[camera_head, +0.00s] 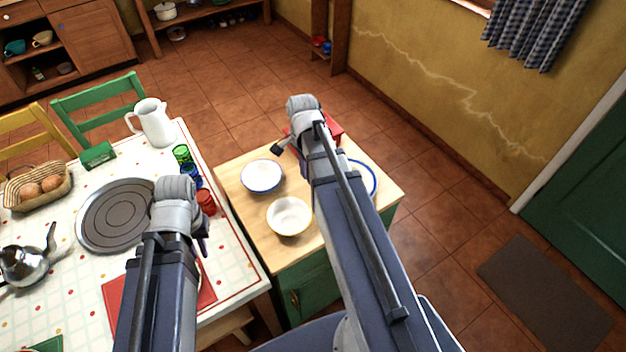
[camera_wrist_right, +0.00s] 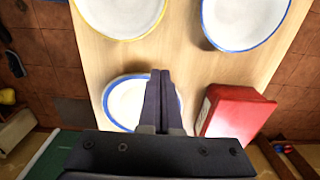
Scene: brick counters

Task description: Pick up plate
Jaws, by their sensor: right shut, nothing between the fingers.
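A white plate with a blue rim (camera_head: 366,178) lies at the right of the small wooden counter, mostly hidden behind my right arm in the head view. In the right wrist view a blue-rimmed dish (camera_wrist_right: 121,104), seemingly this plate, lies behind my fingers, which hide its right part. My right gripper (camera_wrist_right: 160,75) is shut and empty; I cannot tell its height above the dish. In the head view its dark tip (camera_head: 278,149) shows left of the arm. My left gripper (camera_head: 203,240) hangs over the tiled table, its fingers mostly hidden.
The wooden counter (camera_head: 238,205) also holds a blue-rimmed white dish (camera_head: 262,175), a pale bowl (camera_head: 290,217) and a red box (camera_wrist_right: 238,112). The tiled table (camera_head: 65,235) on the left carries a pitcher (camera_head: 153,122), cups, a round tray (camera_head: 115,215) and a kettle (camera_head: 25,265).

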